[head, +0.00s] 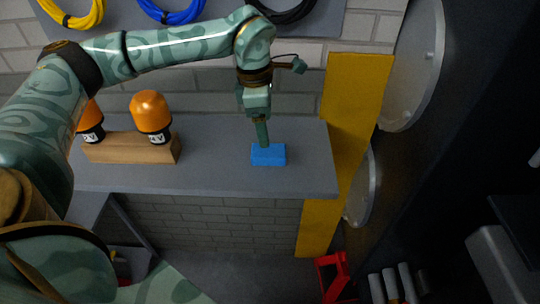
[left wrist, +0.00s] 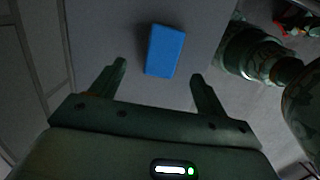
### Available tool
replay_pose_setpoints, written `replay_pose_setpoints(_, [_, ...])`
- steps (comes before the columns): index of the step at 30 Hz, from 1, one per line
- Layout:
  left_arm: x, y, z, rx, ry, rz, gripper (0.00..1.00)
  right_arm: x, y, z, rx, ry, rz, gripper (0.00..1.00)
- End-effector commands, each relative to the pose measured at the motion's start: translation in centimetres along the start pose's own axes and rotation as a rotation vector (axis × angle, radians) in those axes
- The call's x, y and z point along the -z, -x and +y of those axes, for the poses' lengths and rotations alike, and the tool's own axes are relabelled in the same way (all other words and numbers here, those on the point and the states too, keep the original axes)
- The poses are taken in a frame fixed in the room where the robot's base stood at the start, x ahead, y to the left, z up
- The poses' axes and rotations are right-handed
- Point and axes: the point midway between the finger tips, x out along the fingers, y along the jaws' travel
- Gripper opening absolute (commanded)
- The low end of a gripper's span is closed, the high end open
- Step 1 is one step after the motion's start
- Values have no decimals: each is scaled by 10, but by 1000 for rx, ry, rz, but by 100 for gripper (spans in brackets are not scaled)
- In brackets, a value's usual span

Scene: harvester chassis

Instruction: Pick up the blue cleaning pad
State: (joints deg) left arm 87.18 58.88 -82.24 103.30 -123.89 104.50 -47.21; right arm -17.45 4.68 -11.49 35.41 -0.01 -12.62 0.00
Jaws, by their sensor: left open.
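The blue cleaning pad (head: 268,156) is a small blue block lying on the grey shelf (head: 225,180), towards its right end. My left gripper (head: 263,143) points down at the pad from just above, and its fingertips overlap the pad's back edge in the head view. In the left wrist view the pad (left wrist: 165,51) lies beyond the open fingers (left wrist: 160,78), roughly centred between them. The fingers are apart and hold nothing. I cannot tell the exact height gap between the fingertips and the pad. My right gripper is not in view.
A wooden block (head: 130,148) with two orange-topped lamps (head: 151,112) stands left of the pad. A yellow post (head: 345,140) rises at the shelf's right end. Coiled cables (head: 172,8) hang on the wall behind. The shelf is clear around the pad.

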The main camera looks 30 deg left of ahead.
Motion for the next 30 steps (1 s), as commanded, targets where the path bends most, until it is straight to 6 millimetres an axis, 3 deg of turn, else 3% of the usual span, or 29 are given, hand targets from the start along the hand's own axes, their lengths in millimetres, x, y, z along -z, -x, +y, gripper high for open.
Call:
replay_pose_setpoints(1, [0,-12,0,2,-1,1,75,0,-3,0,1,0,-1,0])
replay_pose_setpoints(8, [0,-31,-1,1,-1,-2,75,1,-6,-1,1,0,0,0])
replay_pose_setpoints(16, [2,-74,-4,2,0,-1,75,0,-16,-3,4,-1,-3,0])
replay_pose_setpoints(25, [1,-79,-4,0,0,-3,75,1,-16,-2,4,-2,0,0])
replay_pose_setpoints(26, [1,-79,-4,0,0,-3,70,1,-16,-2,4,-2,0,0])
replay_pose_setpoints(30, [1,-79,-4,0,0,-3,31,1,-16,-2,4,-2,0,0])
